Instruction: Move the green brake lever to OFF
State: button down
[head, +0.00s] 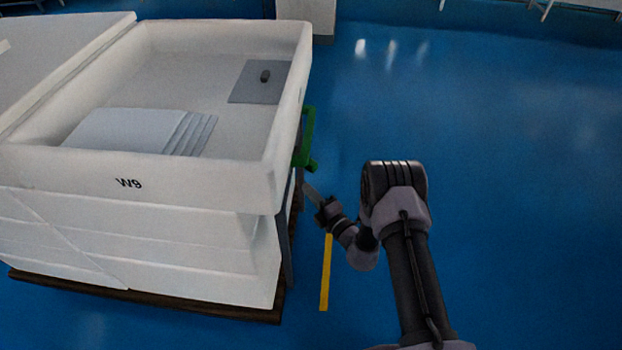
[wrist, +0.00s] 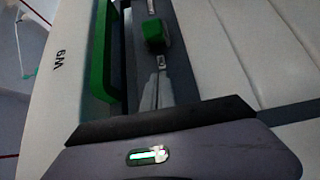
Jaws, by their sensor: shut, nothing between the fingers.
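The green brake lever (head: 308,138) shows on the right side of a white tub marked W9, partly hidden by the tub's rim. In the wrist view a long green bar (wrist: 103,50) and a short green block (wrist: 155,35) show on a dark grey side panel; I cannot tell how they join. My gripper (head: 308,188) is shut and empty beside the panel, below and near the lever's lower end. In the wrist view its pale fingers (wrist: 160,88) point toward the green block, apparently apart from it. No OFF marking is readable.
The white tub (head: 150,170) stands on a stack with a dark base (head: 150,297). It holds pale sheets (head: 140,130) and a grey plate (head: 260,82) with a small dark knob. A yellow strip (head: 326,272) lies on the blue floor. Floor to the right is clear.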

jog(key=w+b, duration=0.2)
jog(key=w, duration=0.4)
jog(key=shift+w, duration=0.1)
